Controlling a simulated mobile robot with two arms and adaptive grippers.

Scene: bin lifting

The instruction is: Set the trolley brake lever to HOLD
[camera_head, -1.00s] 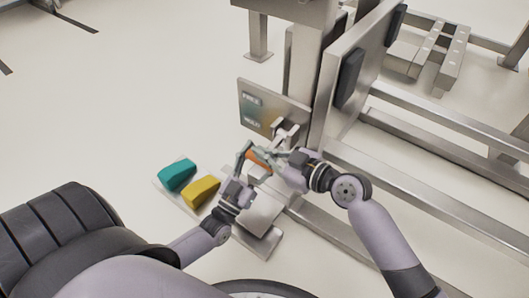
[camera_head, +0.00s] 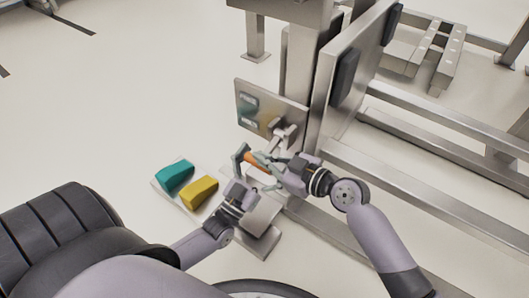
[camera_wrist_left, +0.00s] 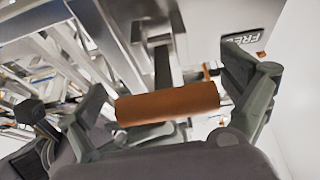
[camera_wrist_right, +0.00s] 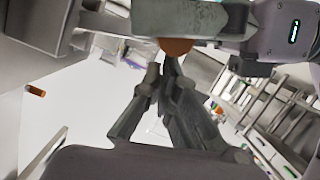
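The brake's metal plate (camera_head: 262,108) stands upright on the trolley frame, with two small labels; the upper one reads FREE (camera_wrist_left: 246,37) in the left wrist view. The lever's pale pivot (camera_head: 284,136) is at the plate's lower right. Its orange grip (camera_head: 254,160) is partly hidden by the grippers. My left gripper (camera_head: 257,166) is open, its fingers apart on either side of the orange grip (camera_wrist_left: 168,104). My right gripper (camera_head: 266,163) is close beside the grip; its fingertips (camera_wrist_right: 161,75) are together, with nothing visible between them. An orange end (camera_wrist_right: 175,45) shows just beyond them.
A teal block (camera_head: 174,176) and a yellow block (camera_head: 199,190) lie on a pale plate left of the grippers. The trolley's upright panel (camera_head: 345,75) and metal rails (camera_head: 435,170) stand close on the right. The floor at left is clear.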

